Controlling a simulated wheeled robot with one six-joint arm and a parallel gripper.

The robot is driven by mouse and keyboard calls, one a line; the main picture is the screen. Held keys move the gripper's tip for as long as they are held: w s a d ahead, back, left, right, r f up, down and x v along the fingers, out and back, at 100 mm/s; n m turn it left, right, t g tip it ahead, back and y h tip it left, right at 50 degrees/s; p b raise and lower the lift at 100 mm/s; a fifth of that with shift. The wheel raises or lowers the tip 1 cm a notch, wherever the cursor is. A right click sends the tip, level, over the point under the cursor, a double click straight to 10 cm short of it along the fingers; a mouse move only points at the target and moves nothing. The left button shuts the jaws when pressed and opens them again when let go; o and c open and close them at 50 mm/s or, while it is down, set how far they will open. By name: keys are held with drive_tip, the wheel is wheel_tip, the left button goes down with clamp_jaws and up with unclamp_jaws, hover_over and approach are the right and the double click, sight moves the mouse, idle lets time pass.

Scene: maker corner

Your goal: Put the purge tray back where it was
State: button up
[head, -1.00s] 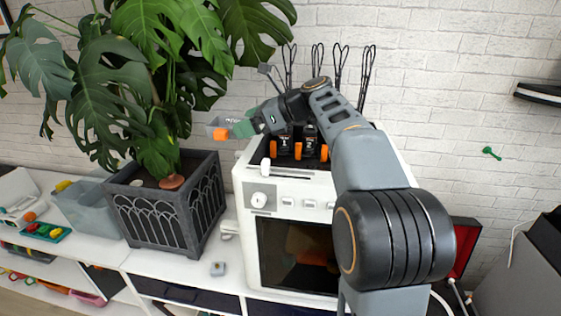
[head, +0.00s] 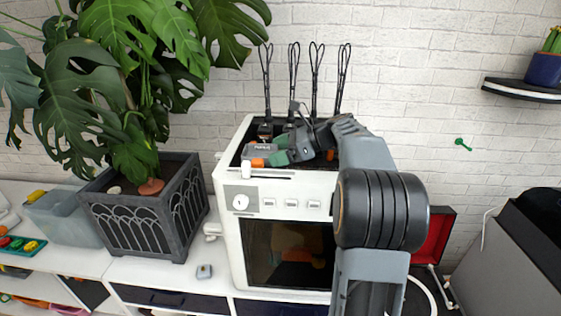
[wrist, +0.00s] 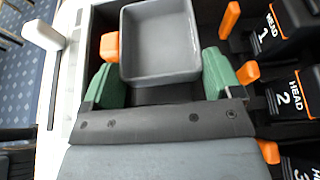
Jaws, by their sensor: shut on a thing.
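The purge tray (wrist: 158,38) is a small, empty grey square tray with an orange tab (wrist: 109,46) on its left side in the wrist view. My gripper (wrist: 164,78) is shut on it, with a green fingertip at each side. In the head view the tray (head: 260,149) and my gripper (head: 277,157) are over the front left part of the open top of the white printer (head: 285,190). I cannot tell whether the tray touches the printer.
Black tool heads (wrist: 286,96) marked 1, 2 and 3, with orange levers, stand close right of the tray in the wrist view. A white knob (wrist: 43,34) stands on the printer's edge. A plant in a dark planter (head: 150,215) stands left of the printer.

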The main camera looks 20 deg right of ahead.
drive_tip(key=shift+d+f, duration=0.2)
drive_tip(key=shift+f, duration=0.45)
drive_tip(key=shift+d+f, duration=0.2)
drive_tip(key=shift+f, duration=0.4)
drive_tip(key=shift+a+f, duration=0.1)
drive_tip(key=shift+f, duration=0.45)
drive_tip(key=o, duration=0.7)
drive_tip(key=shift+f, duration=0.1)
drive_tip(key=shift+o, duration=0.2)
drive_tip(key=b+v, duration=0.1)
drive_tip(key=v, duration=1.1)
